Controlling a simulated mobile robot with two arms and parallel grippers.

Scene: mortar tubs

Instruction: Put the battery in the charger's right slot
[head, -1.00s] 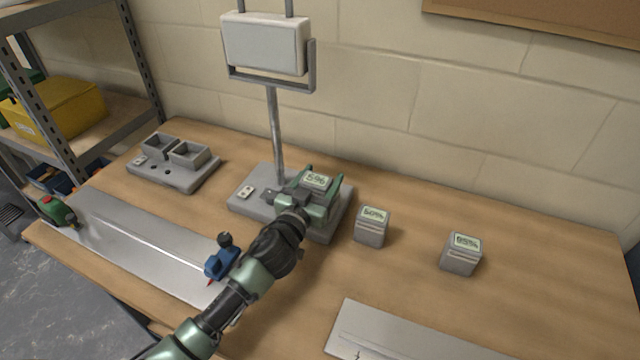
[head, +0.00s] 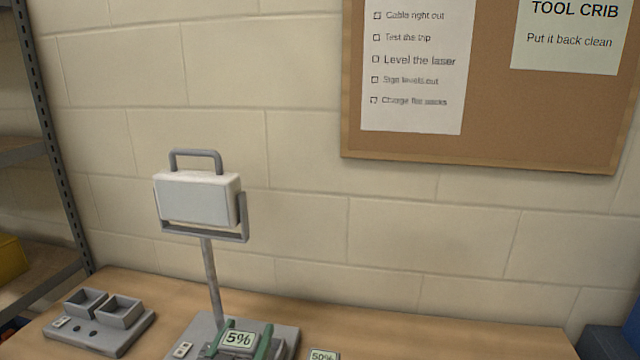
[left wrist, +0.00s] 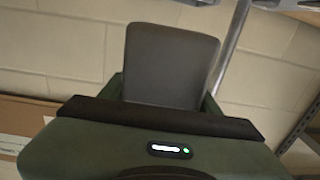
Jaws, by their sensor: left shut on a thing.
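The battery marked 5% (head: 238,338) shows at the bottom edge of the head view, at the base of the lamp stand (head: 196,332). My left gripper (head: 240,346) is shut on it, with a green finger on each side. In the left wrist view the battery (left wrist: 170,62) is a dark grey block between the fingers of the gripper (left wrist: 165,92). I cannot tell whether the battery sits in the base or just above it. The charger (head: 98,332) is at the lower left, with two open slots that look empty; its right slot (head: 120,312) is nearer the lamp. My right gripper is not in view.
The lamp (head: 197,198) rises on a thin pole behind my left gripper. Another battery marked 50% (head: 322,354) stands to the right, cut off by the frame. A shelf rack (head: 50,150) is at the left. Bare table lies between charger and lamp base.

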